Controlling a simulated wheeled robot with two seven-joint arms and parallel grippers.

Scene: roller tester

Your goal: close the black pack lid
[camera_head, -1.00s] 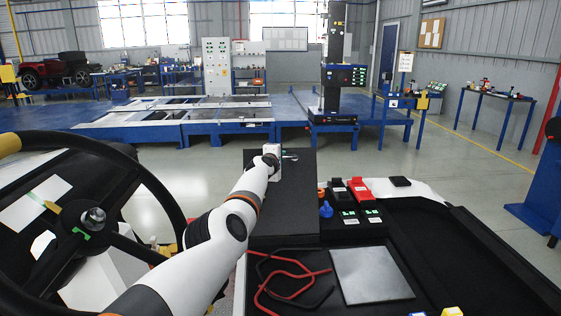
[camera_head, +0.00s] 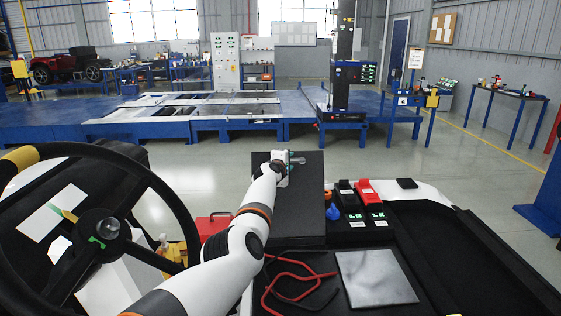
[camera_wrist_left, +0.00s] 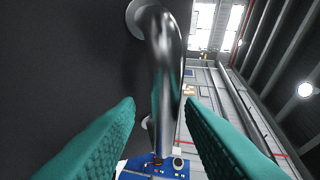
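The black pack lid (camera_head: 300,215) is a large flat black panel in the middle of the head view. A silver bar handle (camera_head: 297,160) sits near its top edge. My left gripper (camera_head: 287,164) is at this handle. In the left wrist view the handle (camera_wrist_left: 165,75) runs between the two teal fingertips (camera_wrist_left: 160,120), which stand apart with gaps beside the bar. The dark lid face (camera_wrist_left: 60,70) fills the left of that view. My right gripper is not in view.
A steering wheel (camera_head: 185,215) is at left, with a red box (camera_head: 212,224) beside my arm.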

